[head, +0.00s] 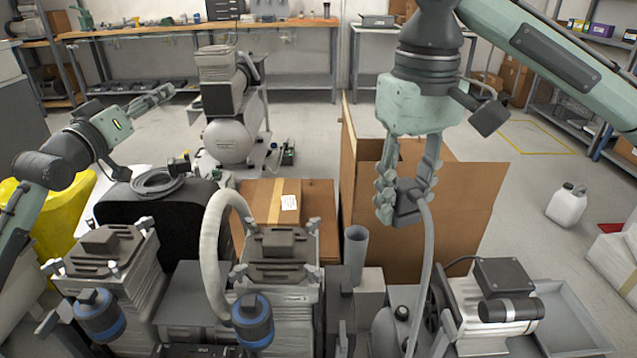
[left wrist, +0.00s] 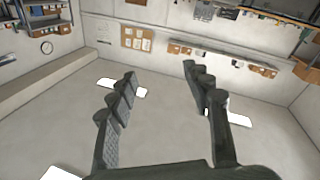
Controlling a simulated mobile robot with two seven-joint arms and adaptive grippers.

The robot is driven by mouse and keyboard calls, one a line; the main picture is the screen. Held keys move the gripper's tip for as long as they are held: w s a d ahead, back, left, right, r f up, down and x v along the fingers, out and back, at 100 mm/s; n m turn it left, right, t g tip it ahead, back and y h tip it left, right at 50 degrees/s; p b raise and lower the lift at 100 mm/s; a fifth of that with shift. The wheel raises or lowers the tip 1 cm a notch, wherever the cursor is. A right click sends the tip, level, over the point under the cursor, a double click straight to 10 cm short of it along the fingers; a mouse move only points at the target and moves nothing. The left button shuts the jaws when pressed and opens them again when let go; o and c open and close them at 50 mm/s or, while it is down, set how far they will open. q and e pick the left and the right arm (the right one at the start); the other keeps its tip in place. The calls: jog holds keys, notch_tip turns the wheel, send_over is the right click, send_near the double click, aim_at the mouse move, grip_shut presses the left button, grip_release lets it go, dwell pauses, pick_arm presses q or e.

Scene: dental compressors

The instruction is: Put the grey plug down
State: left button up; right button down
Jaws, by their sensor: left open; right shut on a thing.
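The grey plug (head: 407,200) is dark grey and hangs between the fingers of my right gripper (head: 407,193), which is shut on it. A grey cable (head: 427,260) runs down from the plug towards the compressors. The plug is held in the air, in front of an open cardboard box. My left gripper (head: 165,97) is at the left, raised and empty, away from the plug. The left wrist view shows its two fingers (left wrist: 163,105) spread apart with nothing between them.
Compressor units with blue-ringed filters (head: 253,318) fill the front. A tall cardboard box (head: 460,215) stands behind the plug, with a taped carton (head: 272,200) to its left. A small motor unit (head: 503,290) and grey tray (head: 570,325) are at front right. A white canister (head: 567,205) stands on open floor.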

pick_arm(q)
jog(key=s+d+r+m+g+h, duration=0.1)
jog(key=s+d+m+h, duration=0.1)
jog(key=d, duration=0.3)
jog(key=s+d+r+m+g+h, duration=0.1)
jog(key=d+r+h, duration=0.1)
jog(key=d, duration=0.3)
jog(key=m+g+h, duration=0.4)
jog(key=m+g, duration=0.7)
jog(key=m, duration=0.1)
send_near(398, 197)
jog(key=f, duration=0.1)
jog(key=shift+t+h, duration=0.3)
jog(key=x, duration=0.7)
jog(key=w+x, duration=0.1)
jog(key=x, duration=0.3)
jog(key=shift+a+f, duration=0.2)
jog(key=shift+f, duration=0.05)
jog(key=shift+c, duration=0.6)
